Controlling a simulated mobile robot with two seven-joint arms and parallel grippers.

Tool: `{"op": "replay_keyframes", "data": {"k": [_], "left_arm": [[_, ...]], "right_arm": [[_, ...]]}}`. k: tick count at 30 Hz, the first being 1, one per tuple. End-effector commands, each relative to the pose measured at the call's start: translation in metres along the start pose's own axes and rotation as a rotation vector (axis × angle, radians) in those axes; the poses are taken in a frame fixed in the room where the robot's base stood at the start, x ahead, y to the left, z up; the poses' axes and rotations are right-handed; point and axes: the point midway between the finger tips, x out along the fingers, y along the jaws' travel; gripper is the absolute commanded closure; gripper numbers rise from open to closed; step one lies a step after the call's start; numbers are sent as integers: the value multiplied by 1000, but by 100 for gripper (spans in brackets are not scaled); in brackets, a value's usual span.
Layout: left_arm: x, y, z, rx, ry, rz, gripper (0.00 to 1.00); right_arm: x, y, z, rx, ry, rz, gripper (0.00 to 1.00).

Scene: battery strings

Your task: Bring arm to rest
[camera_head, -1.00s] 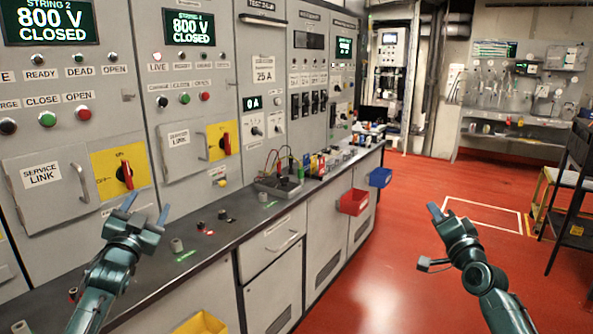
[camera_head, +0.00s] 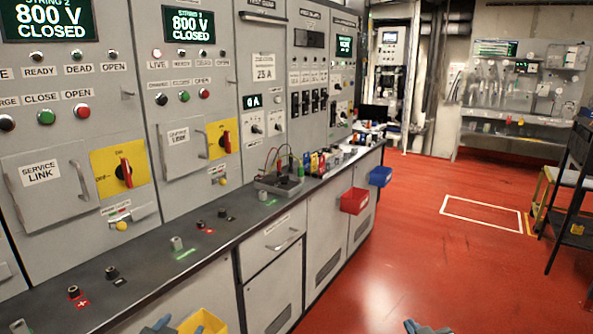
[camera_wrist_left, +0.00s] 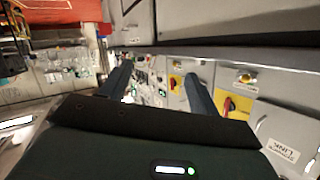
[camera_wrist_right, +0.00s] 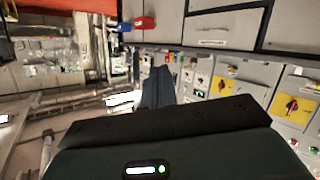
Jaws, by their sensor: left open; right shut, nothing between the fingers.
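My left gripper (camera_head: 160,327) shows only its fingertips at the bottom edge of the head view, in front of the bench and beside the yellow bin. In the left wrist view its two fingers (camera_wrist_left: 158,85) stand apart with nothing between them. My right gripper (camera_head: 426,327) shows only its tips at the bottom edge of the head view, over the red floor. In the right wrist view its fingers (camera_wrist_right: 158,86) are together and hold nothing. Both arms are otherwise below the head view.
A grey bench (camera_head: 150,262) with terminals and a test box (camera_head: 279,184) runs along the cabinets at left. A yellow bin (camera_head: 203,322) and a red bin (camera_head: 354,201) hang on its front. A dark cart (camera_head: 572,185) stands at far right.

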Motion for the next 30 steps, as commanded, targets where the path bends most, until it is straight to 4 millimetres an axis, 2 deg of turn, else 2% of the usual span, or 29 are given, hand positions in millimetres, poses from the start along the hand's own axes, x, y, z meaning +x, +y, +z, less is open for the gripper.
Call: {"op": "replay_keyframes", "data": {"k": [1, 3, 6, 9, 13, 15, 18, 30], "left_arm": [[-23, 28, 27, -18, -37, 42, 39], [-55, 61, 55, -44, -78, 93, 39], [-106, 102, 86, -89, -138, 156, 39], [-152, 133, 106, -136, -190, 204, 39], [-195, 157, 118, -185, -239, 240, 39], [-209, 164, 121, -201, -254, 251, 39], [-219, 168, 122, -212, -265, 258, 39], [-220, 169, 122, -213, -266, 259, 39]], "right_arm": [[-23, -28, 27, 19, -37, -42, 100], [-55, -61, 55, 45, -78, -93, 100], [-106, -102, 86, 91, -138, -156, 100], [-152, -133, 106, 139, -190, -204, 100], [-195, -157, 118, 187, -238, -241, 100], [-210, -164, 121, 203, -254, -252, 100], [-219, -169, 122, 215, -265, -259, 100], [-220, -169, 122, 215, -266, -259, 100]]}}
